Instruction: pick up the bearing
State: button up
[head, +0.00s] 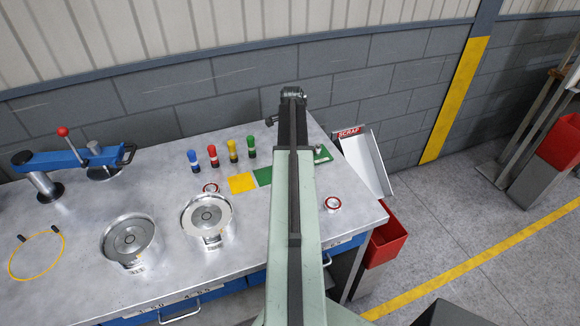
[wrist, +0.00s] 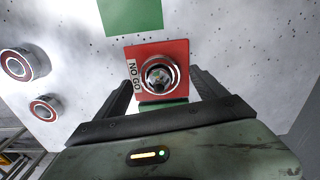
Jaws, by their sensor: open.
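A bearing (wrist: 158,74), a silver ring with a dark centre, lies on a red card (wrist: 180,48) marked NO GO in the wrist view. My gripper (wrist: 163,82) is open, with one finger on each side of the card's lower part and the bearing between them in the picture. Clear gaps show between the fingers and the bearing. I cannot tell the height of the fingertips above it. In the head view my arm hides the gripper, the card and this bearing.
Two more red-ringed bearings (wrist: 17,65) (wrist: 44,108) lie to the left in the wrist view.

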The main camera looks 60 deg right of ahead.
jog(key=shift+f, duration=0.7)
jog(key=shift+r, duration=0.2)
grip_shut()
notch_tip(320, 180, up, 18)
jog(key=p, duration=1.8)
